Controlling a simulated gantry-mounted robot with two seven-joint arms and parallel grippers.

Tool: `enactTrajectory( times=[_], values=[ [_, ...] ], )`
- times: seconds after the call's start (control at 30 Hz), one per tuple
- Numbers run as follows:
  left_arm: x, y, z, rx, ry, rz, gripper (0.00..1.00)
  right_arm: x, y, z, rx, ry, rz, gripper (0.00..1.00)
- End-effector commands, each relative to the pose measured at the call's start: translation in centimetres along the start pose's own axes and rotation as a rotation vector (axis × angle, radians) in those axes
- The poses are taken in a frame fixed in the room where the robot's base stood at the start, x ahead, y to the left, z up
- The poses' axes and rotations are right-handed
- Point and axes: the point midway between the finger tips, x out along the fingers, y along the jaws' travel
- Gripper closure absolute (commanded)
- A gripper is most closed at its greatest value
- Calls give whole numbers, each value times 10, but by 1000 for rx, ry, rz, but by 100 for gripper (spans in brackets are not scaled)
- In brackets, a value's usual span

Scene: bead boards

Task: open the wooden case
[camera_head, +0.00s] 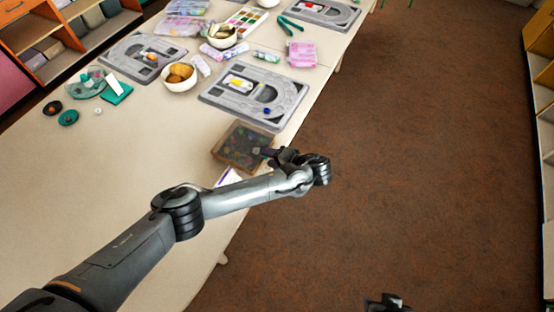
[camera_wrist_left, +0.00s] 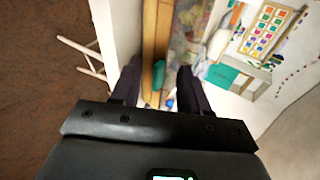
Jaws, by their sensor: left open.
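The wooden case (camera_head: 231,158) lies near the right edge of the table. It has a brown frame and a see-through top with coloured bits beneath, and it looks shut. My left gripper (camera_head: 267,153) is at the case's right side, partly covering it. In the left wrist view, my left gripper (camera_wrist_left: 158,88) is open, with a finger on either side of the case's wooden edge (camera_wrist_left: 149,72). I cannot tell whether the fingers touch it. Part of my right gripper (camera_head: 386,301) shows at the bottom of the head view; its jaws are unclear.
A grey bead board (camera_head: 213,95) lies just beyond the case, with a bowl (camera_head: 180,88) to its left. A white paper (camera_head: 228,177) lies beside the case, partly behind my left arm. The table's left front is mostly clear. Open floor (camera_head: 420,150) lies to the right.

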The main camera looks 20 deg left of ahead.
Motion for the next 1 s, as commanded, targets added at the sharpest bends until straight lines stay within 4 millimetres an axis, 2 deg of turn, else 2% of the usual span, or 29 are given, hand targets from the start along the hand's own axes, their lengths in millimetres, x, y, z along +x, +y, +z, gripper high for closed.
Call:
enactTrajectory(
  times=[0.37, 0.67, 0.87, 1.0],
  values=[
    [4, 0, 0, 0, -1, 0, 55, 0, 0, 0, 0, 0, 0, 57],
    [4, 0, 0, 0, 0, 0, 100, 0, 0, 0, 0, 1, 0, 57],
    [3, -1, 0, 0, 0, 2, 100, -1, 0, 0, 0, 1, 0, 57],
    [1, -7, 0, -3, 0, 19, 100, -9, 0, -3, 0, 0, 0, 57]
  ],
)
